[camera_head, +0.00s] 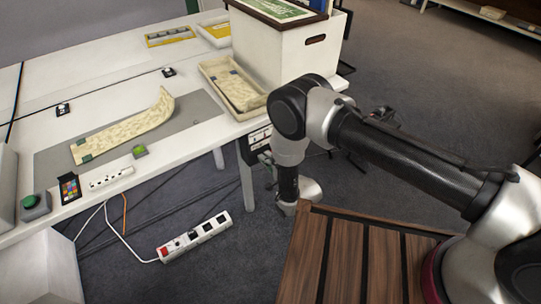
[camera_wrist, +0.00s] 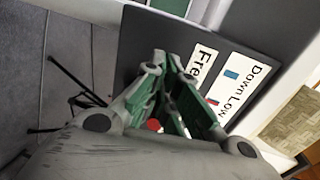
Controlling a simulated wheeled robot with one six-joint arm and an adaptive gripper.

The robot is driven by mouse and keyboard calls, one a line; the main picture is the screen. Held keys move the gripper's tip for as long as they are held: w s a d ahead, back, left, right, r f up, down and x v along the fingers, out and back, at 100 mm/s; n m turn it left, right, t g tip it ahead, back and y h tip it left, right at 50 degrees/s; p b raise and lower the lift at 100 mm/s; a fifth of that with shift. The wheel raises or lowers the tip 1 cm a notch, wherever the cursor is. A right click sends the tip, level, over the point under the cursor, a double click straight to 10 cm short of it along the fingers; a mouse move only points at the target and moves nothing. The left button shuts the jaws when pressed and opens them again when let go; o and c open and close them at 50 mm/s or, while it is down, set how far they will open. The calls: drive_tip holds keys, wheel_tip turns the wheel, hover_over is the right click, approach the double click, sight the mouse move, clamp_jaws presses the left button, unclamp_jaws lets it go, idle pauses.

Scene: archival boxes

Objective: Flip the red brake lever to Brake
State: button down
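The dark control panel (camera_head: 247,150) hangs below the right end of the white table, and it fills the upper middle of the wrist view (camera_wrist: 137,45). Its white label plates read "Down Low" (camera_wrist: 245,88) and "Fre…" (camera_wrist: 199,72), partly covered by a finger. A small round red end (camera_wrist: 153,125), apparently of the brake lever, shows between the finger bases. The lever's shaft and exact position are hidden. My gripper (camera_wrist: 160,65), with green inner pads, is at the panel, its fingertips close together in the picture. I cannot tell whether it touches the lever.
A white box (camera_head: 290,55) and a tray (camera_head: 222,75) stand on the table's right end above the panel. A table leg (camera_head: 246,182) is left of my gripper. A power strip (camera_head: 195,237) lies on the floor, which is otherwise mostly clear there.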

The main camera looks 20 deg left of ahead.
drive_tip(key=shift+w+d, duration=0.85)
drive_tip(key=shift+w, duration=0.1)
drive_tip(key=s+d, duration=0.4)
drive_tip(key=s, duration=0.2)
drive_tip(key=shift+s, duration=0.15)
